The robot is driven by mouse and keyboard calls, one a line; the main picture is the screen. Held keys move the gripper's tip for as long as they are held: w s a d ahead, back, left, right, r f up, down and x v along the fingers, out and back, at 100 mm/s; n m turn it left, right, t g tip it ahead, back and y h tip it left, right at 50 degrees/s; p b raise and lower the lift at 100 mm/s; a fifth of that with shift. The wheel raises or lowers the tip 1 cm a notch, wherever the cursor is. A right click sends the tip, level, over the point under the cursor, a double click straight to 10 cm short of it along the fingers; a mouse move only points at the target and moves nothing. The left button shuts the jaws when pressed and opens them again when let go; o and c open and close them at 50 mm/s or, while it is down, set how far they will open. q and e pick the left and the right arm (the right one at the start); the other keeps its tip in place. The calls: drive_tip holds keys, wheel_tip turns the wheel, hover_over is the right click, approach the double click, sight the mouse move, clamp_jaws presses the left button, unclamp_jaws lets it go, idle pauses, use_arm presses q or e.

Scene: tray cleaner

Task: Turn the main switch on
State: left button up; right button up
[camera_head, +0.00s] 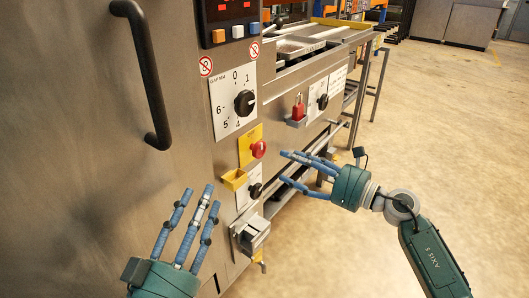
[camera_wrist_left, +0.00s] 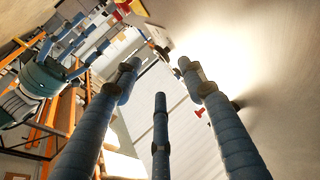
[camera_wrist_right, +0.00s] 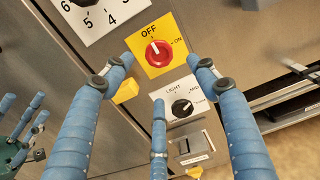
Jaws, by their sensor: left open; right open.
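The main switch is a red rotary knob (camera_head: 258,149) on a yellow plate on the steel machine front. In the right wrist view the red knob (camera_wrist_right: 158,53) shows on its yellow plate, with its white mark by OFF, turned away from ON at the right. My right gripper (camera_head: 288,166) is open and empty, just right of the knob in the head view. In the right wrist view its open fingers (camera_wrist_right: 160,75) frame the knob without visible contact. My left gripper (camera_head: 203,197) is open and empty, at lower left in front of the machine.
Above the switch is a black dial (camera_head: 244,103) on a white plate. Below it are a yellow piece (camera_head: 234,180) and a black LIGHT knob (camera_wrist_right: 182,107). A long black handle (camera_head: 147,75) juts from the panel at left. Open floor (camera_head: 450,130) lies to the right.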

sight(262, 150)
drive_tip(key=b+x, duration=0.1)
drive_tip(key=x, duration=0.7)
drive_tip(key=shift+w+a, duration=0.2)
drive_tip(key=shift+a, duration=0.05)
drive_tip(key=shift+w+a, duration=0.25)
drive_tip(key=shift+a, duration=0.1)
use_arm(q)
drive_tip(key=s+r+t+h, duration=0.1)
drive_tip(key=s+r+t, duration=0.2)
drive_tip(key=r, duration=0.4)
drive_tip(key=shift+s+t, duration=0.2)
drive_tip(key=shift+t, duration=0.2)
use_arm(e)
drive_tip(key=c, duration=1.1)
